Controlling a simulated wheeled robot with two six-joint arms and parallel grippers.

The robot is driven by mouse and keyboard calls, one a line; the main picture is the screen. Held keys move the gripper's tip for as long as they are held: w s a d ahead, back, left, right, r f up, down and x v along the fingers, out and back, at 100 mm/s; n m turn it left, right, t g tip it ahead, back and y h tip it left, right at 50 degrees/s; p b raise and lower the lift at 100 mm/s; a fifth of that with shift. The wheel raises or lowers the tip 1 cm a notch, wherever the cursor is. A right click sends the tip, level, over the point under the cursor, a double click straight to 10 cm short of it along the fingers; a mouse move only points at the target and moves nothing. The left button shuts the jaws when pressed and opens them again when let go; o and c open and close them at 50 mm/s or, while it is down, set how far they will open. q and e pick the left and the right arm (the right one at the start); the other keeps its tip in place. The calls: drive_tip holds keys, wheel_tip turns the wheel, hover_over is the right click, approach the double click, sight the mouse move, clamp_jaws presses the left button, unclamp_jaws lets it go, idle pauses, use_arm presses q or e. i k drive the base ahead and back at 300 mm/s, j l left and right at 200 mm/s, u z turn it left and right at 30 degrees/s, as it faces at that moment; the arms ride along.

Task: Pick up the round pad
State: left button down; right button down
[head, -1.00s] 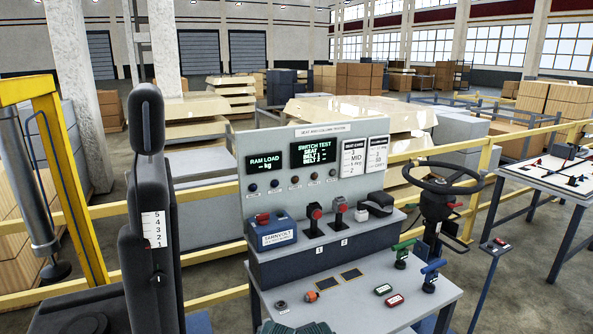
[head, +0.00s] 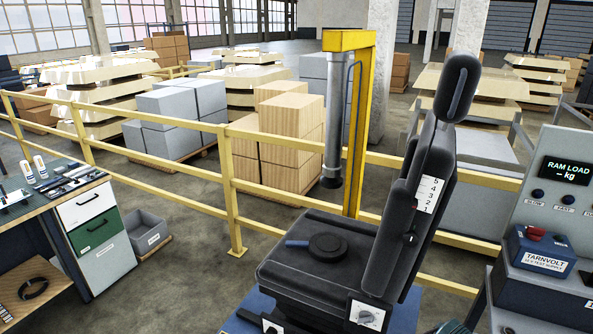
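A round black pad (head: 327,247) with a blue handle (head: 298,243) pointing left lies flat on the cushion of the black seat (head: 285,277). The seat back (head: 405,225) rises to its right, with a numbered white scale on its side. A grey ram (head: 332,150) hangs from a yellow frame (head: 349,42) behind the seat; its dark foot is above and apart from the pad. Neither of my grippers shows in the head view.
A workbench (head: 75,190) with tools and drawers stands at the left, with a grey bin (head: 148,232) on the floor beside it. A yellow railing (head: 232,190) runs behind the seat. The test console (head: 560,210) stands at the right. Floor is clear between bench and seat.

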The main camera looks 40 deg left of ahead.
sight(324, 246)
drive_tip(key=u, duration=1.2)
